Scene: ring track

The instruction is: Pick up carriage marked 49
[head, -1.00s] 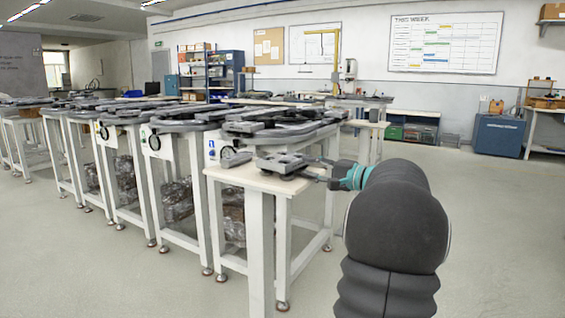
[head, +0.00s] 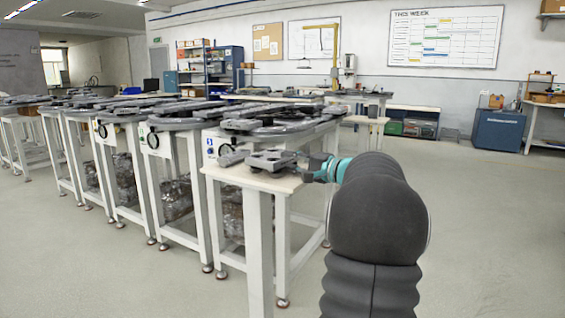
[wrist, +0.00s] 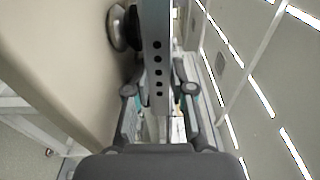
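A grey carriage (head: 271,160) with a dark underside lies on the small white-legged table (head: 238,176) at the end of the row. No number on it is legible. In the wrist view, its edge plate (wrist: 157,62), with a line of dark holes, runs between my fingers. My gripper (head: 312,168) is at the carriage's right end in the head view. In the wrist view, the fingertips of my gripper (wrist: 160,89) stand on both sides of the plate, with what looks like a narrow gap at the right. The gripper appears open around it.
A smaller grey block (head: 233,158) lies left of the carriage on the same table. Track tables (head: 270,127) with grey rails stand close behind and to the left. The floor (head: 480,230) at the right is clear.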

